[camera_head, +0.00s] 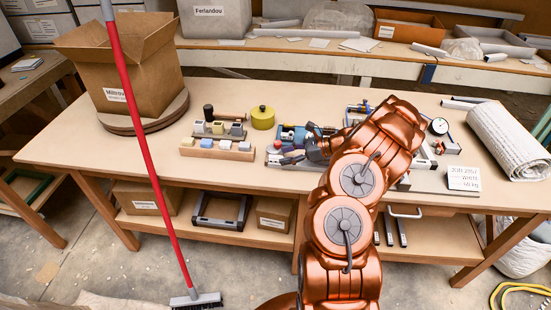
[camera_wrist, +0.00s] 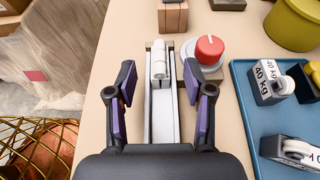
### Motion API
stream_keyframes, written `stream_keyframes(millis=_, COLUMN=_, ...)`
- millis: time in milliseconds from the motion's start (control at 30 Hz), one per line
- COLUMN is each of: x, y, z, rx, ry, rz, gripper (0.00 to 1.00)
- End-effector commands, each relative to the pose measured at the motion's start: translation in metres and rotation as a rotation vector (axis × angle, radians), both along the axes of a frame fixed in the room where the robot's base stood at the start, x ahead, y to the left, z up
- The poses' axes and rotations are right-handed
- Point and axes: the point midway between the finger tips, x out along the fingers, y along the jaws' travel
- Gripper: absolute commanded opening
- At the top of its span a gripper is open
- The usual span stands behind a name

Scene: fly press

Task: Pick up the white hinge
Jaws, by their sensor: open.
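A white piece with a rounded barrel, which looks like the white hinge (camera_wrist: 159,58), lies at the far end of a narrow pale grey channel (camera_wrist: 162,125) in the wrist view. My gripper (camera_wrist: 159,70) is open, with one purple-padded finger on each side of the channel. The hinge shows in the gap between the fingertips. I cannot tell how far above it the fingers are. In the head view I cannot make out the hinge among the small parts by my copper-coloured arm.
A wooden block (camera_wrist: 172,17) is just beyond the hinge. A blue tray (camera_wrist: 240,88) with weights is at the right.

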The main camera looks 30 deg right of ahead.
Motion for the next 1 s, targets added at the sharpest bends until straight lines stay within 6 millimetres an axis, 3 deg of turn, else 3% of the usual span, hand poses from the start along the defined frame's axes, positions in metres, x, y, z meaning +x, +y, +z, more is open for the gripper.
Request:
stream_keyframes(millis=133, x=0.011, y=0.015, z=-0.005, rx=0.003, ry=-0.001, rz=0.003, gripper=0.52)
stream_keyframes(millis=400, x=0.015, y=0.017, z=-0.008, rx=0.001, ry=-0.002, rz=-0.001, gripper=0.52)
stream_keyframes(millis=900, x=0.014, y=0.017, z=-0.008, rx=0.000, ry=-0.001, rz=0.000, gripper=0.00)
stream_keyframes(millis=1000, x=0.014, y=0.017, z=-0.008, rx=0.000, ry=-0.002, rz=-0.001, gripper=0.00)
